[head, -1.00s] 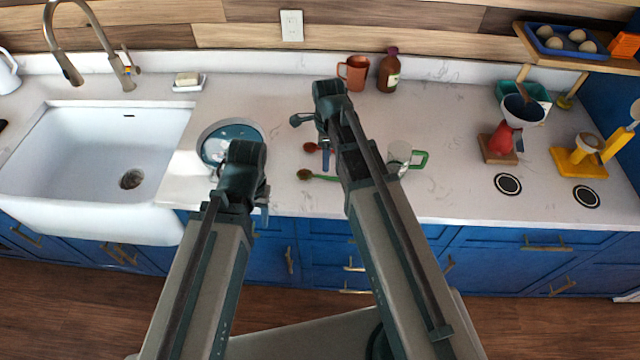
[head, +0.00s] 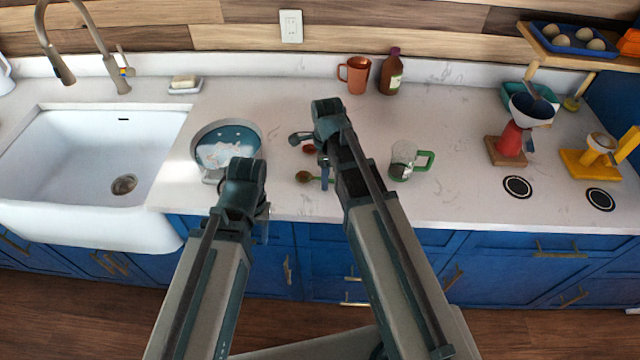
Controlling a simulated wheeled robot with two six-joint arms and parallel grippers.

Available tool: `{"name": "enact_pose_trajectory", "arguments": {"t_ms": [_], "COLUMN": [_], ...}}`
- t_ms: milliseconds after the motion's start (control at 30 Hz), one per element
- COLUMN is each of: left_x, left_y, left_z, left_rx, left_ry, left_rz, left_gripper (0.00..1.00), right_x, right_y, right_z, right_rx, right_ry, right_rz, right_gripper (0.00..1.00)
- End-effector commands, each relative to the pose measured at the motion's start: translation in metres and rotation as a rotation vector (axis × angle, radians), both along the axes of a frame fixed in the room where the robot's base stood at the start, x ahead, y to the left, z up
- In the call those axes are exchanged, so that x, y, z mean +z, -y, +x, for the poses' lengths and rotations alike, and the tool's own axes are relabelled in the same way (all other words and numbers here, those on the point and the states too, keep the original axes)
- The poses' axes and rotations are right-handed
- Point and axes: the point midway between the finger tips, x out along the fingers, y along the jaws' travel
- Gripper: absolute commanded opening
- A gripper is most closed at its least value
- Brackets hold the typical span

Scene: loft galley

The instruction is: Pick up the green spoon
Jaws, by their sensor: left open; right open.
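The green spoon lies on the white counter near its front edge. Its brown bowl (head: 303,176) shows, and its green handle runs right, partly hidden behind my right gripper. My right gripper (head: 311,157) is open above the counter, with one finger appearing over the green handle; I cannot tell whether they touch. A second spoon with a reddish bowl (head: 309,149) lies just behind, its handle hidden by the same gripper. My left gripper (head: 238,194) is open and apart from the spoon, to its left near the counter's front edge.
A round blue-and-white dish (head: 229,140) stands behind my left gripper. A clear mug with a green handle (head: 402,160) stands right of my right arm. An orange mug (head: 355,74) and brown bottle (head: 391,72) stand at the back. The sink (head: 80,150) is at left.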

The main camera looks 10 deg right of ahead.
Motion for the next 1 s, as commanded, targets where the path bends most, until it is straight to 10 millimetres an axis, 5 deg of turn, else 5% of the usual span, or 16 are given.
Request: {"name": "enact_pose_trajectory", "arguments": {"t_ms": [167, 433, 1000], "left_x": [0.0014, 0.0014, 0.0106], "left_y": [0.0, 0.0, 0.0], "left_z": [0.0, 0.0, -0.0001], "left_rx": [0.0, 0.0, 0.0], "left_ry": [0.0, 0.0, 0.0], "left_rz": [0.0, 0.0, 0.0], "left_gripper": [0.5, 0.5, 0.5], "right_x": [0.0014, 0.0014, 0.0106], "right_y": [0.0002, 0.0001, 0.0051], "right_z": [0.0002, 0.0001, 0.0007], "right_rx": [0.0, 0.0, 0.0], "right_ry": [0.0, 0.0, 0.0], "right_rz": [0.0, 0.0, 0.0], "right_gripper": [0.5, 0.02, 0.0]}}
